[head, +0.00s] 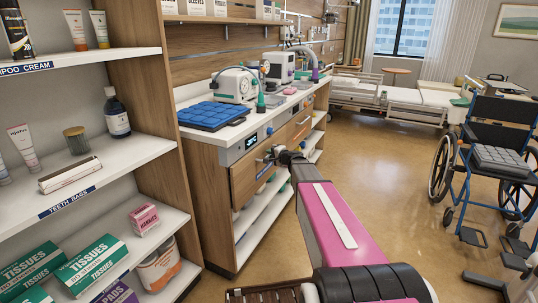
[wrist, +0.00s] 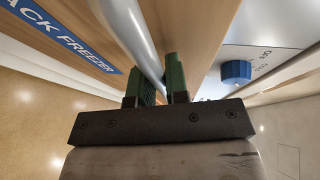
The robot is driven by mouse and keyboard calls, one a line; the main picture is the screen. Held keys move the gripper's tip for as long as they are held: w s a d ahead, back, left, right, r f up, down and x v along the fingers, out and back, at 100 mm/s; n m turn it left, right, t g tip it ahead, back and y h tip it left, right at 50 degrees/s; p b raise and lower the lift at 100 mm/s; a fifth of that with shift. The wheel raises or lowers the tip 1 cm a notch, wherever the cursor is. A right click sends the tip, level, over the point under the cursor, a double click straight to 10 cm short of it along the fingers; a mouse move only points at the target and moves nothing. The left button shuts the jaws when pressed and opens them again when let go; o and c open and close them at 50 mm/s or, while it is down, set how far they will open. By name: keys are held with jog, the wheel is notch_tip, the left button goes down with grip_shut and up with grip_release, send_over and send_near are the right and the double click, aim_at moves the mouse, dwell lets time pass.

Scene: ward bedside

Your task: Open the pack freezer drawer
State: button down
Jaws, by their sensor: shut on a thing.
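The pack freezer drawer (head: 246,180) has a wooden front under a grey control panel in the bedside counter. In the wrist view its blue label (wrist: 65,38), partly cut off, reads "ACK FREEZER". A round metal bar handle (wrist: 132,30) runs along the drawer front. My gripper (wrist: 155,78) has its green fingers on either side of this bar, shut on it. In the head view my gripper (head: 271,156) is at the drawer front, and my arm partly hides it. I cannot tell whether the drawer stands out from the counter.
A control panel with a blue knob (wrist: 235,71) is close beside my gripper. A blue pad (head: 213,116) and machines stand on the counter. A stocked shelf unit (head: 120,152) is at left. A wheelchair (head: 490,160) stands at right; the floor between is clear.

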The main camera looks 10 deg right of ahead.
jog(key=s+d, duration=0.9)
jog(key=d, duration=0.4)
jog(key=s+d, duration=1)
jog(key=d, duration=0.3)
jog(key=shift+s+d, duration=0.15)
jog(key=shift+d, duration=0.15)
jog(key=c, duration=1.1)
grip_release()
jog(key=shift+c, duration=0.2)
jog(key=v, duration=1)
jog(key=shift+s+d, duration=0.2)
jog(key=shift+s, duration=0.15)
jog(key=shift+s+r, duration=0.1)
